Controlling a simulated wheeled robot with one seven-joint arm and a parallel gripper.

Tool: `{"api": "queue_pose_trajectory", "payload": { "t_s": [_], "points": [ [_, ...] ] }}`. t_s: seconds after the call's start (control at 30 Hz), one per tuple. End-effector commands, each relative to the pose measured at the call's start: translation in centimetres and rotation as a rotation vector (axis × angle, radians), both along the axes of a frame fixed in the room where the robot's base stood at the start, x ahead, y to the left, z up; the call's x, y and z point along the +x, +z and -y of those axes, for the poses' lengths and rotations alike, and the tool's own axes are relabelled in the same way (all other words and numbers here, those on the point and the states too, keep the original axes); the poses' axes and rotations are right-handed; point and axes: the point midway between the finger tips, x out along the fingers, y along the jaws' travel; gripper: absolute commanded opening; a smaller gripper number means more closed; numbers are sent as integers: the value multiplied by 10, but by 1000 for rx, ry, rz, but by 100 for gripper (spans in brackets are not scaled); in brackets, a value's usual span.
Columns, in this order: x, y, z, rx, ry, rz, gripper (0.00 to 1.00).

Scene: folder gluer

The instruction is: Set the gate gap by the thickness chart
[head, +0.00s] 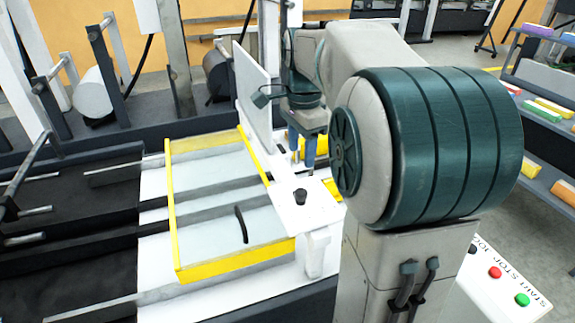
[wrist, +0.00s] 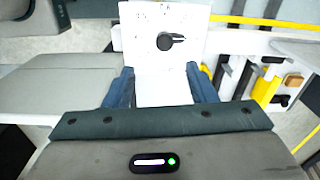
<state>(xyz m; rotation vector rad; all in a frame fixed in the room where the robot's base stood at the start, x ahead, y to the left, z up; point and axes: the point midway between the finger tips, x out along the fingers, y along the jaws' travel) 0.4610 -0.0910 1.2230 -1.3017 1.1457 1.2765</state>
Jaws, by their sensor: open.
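A black knob (head: 300,196) stands on a white panel (head: 285,212) beside the yellow-framed guard. In the wrist view a black knob with a pointer (wrist: 170,41) sits on a white plate (wrist: 150,70) with small dark marks, too small to read. My gripper (head: 301,152) has blue fingers pointing down, above and behind the knob in the head view. In the wrist view my gripper (wrist: 164,76) is open and empty, its fingers apart either side of the plate's lower part. An upright pale board (head: 252,95) stands beside it; no chart is readable. The gate gap cannot be made out.
The yellow-framed guard (head: 175,235) with a black handle (head: 241,224) covers the machine bed at left. A control box with red and green buttons (head: 495,272) stands at lower right. Shelves with coloured blocks (head: 545,110) are at far right.

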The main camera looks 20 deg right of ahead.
Motion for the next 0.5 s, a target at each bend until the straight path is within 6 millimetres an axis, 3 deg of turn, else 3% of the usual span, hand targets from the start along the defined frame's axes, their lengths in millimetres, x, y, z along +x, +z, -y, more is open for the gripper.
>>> {"api": "queue_pose_trajectory", "payload": {
  "t_s": [0.1,0.23,0.5],
  "points": [
    [9,11,7,4,-89,-14,51],
    [12,5,9,6,-120,-20,51],
    [11,-44,8,5,-117,-23,51]
  ]
}}
